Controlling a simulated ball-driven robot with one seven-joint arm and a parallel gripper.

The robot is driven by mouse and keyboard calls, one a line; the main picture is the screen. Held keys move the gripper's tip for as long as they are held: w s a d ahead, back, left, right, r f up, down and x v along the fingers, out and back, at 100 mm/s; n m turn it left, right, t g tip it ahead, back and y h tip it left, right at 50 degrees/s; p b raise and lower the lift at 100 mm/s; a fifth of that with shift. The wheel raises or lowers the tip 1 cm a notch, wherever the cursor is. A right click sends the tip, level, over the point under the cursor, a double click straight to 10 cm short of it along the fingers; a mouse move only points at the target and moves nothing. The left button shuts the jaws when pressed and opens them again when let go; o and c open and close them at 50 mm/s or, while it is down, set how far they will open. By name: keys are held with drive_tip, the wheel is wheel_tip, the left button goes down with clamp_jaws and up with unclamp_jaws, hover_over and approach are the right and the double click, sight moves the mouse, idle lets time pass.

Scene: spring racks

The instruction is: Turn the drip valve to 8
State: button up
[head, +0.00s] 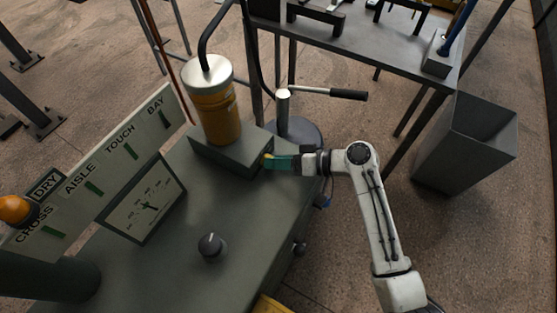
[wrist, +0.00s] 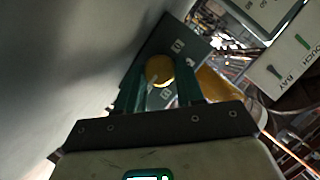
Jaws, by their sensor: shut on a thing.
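The drip valve is a round yellow knob (wrist: 160,70) on a dark plate (wrist: 190,48) with pale number marks, too small and tilted to read surely. A pale streak shows on the knob's lower left, perhaps its pointer. In the head view the knob (head: 267,156) sits on the side of the grey block under the yellow cylinder (head: 217,112), mostly hidden by my gripper (head: 272,161). My gripper's green fingers (wrist: 160,82) stand either side of the knob in the wrist view and are shut on it. The exact setting cannot be told.
The green cabinet top bears a black knob (head: 211,246), a dial gauge (head: 146,205) and a sign board (head: 122,150) reading CROSS, AISLE, TOUCH, BAY. A lever (head: 335,93) stands behind my gripper. A workbench (head: 370,40) and a grey bin (head: 465,145) are at the right.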

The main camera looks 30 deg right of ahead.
drive_tip(key=o, duration=0.8)
drive_tip(key=shift+f, duration=0.1)
drive_tip(key=shift+c, duration=0.2)
drive_tip(key=b+v, duration=0.1)
drive_tip(key=v, duration=1)
drive_tip(key=shift+a, duration=0.1)
